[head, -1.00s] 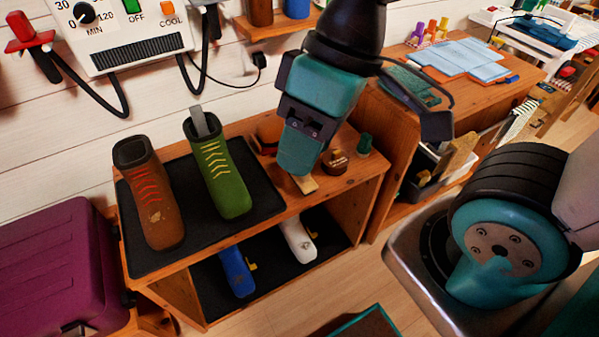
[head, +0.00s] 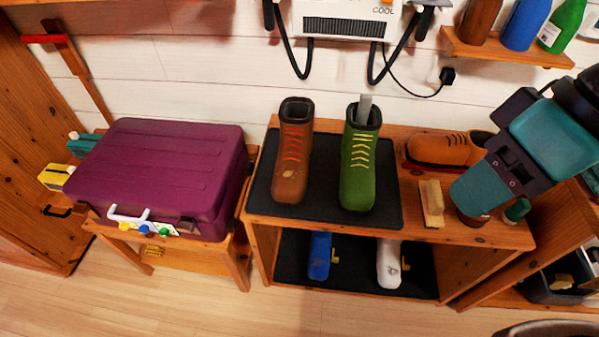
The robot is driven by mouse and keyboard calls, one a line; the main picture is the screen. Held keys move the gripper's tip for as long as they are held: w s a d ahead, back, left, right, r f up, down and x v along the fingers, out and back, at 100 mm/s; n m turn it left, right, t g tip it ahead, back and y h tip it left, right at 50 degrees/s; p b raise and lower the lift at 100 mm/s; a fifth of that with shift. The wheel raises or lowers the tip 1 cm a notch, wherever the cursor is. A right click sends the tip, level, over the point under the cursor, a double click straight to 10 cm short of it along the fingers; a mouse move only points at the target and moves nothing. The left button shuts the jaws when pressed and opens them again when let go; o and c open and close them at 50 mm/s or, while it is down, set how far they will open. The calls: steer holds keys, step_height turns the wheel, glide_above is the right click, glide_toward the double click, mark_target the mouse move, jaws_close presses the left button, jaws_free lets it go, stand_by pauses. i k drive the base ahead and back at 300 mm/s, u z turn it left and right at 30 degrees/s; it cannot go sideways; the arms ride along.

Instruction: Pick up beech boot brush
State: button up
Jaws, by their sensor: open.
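The beech boot brush (head: 432,204) is a pale wooden block with a light strip along it. It lies on the right part of the shoe bench top (head: 405,232), just right of the black mat. My gripper (head: 468,193) hangs over the right end of the bench, pointing down and left, with its teal end just right of the brush in the picture. It is open, with nothing seen in it; its fingertips are not clearly shown. The gap between gripper and brush is hard to judge.
A brown boot (head: 292,155) and a green boot (head: 360,165) stand on the black mat (head: 325,206). An orange-brown shoe (head: 440,150) lies behind the brush. A brown round tin (head: 472,219) and a small green item (head: 517,210) are beside my gripper. A purple case (head: 165,165) is left.

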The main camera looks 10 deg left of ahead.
mark_target(432, 203)
steer(key=u, duration=1.8)
steer(key=i, duration=0.4)
steer(key=z, duration=1.85)
